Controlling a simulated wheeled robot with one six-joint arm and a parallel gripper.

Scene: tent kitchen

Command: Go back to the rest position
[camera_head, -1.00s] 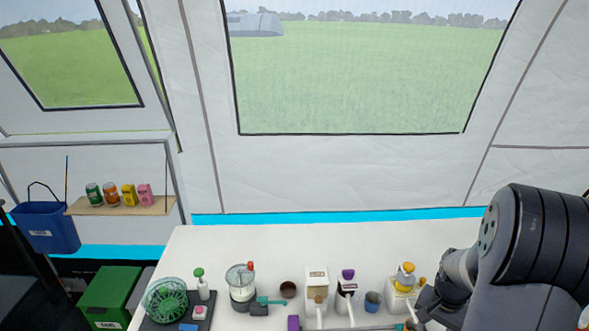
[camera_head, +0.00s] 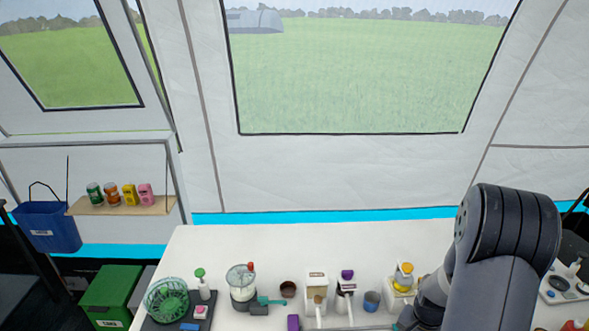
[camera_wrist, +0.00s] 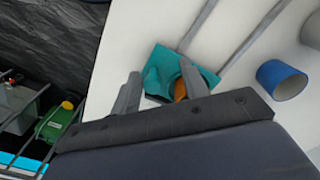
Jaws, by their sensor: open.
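In the wrist view my gripper (camera_wrist: 160,88) is open, with its two grey fingers apart. A teal tray-like object (camera_wrist: 155,70) with a small orange piece (camera_wrist: 181,90) lies on the white table beyond the fingers. The fingertips overlap it in the picture, and I cannot tell whether they touch it. No held object shows between the fingers. In the head view my arm stands at the lower right, and the gripper is mostly hidden at the bottom edge.
The white table (camera_head: 240,237) bears a green bowl (camera_head: 166,299), a blender-like jar (camera_head: 241,283), dispensers and a blue cup (camera_head: 372,301), also in the wrist view (camera_wrist: 281,80). A tray (camera_head: 566,283) stands right of my arm. The table's back strip is clear.

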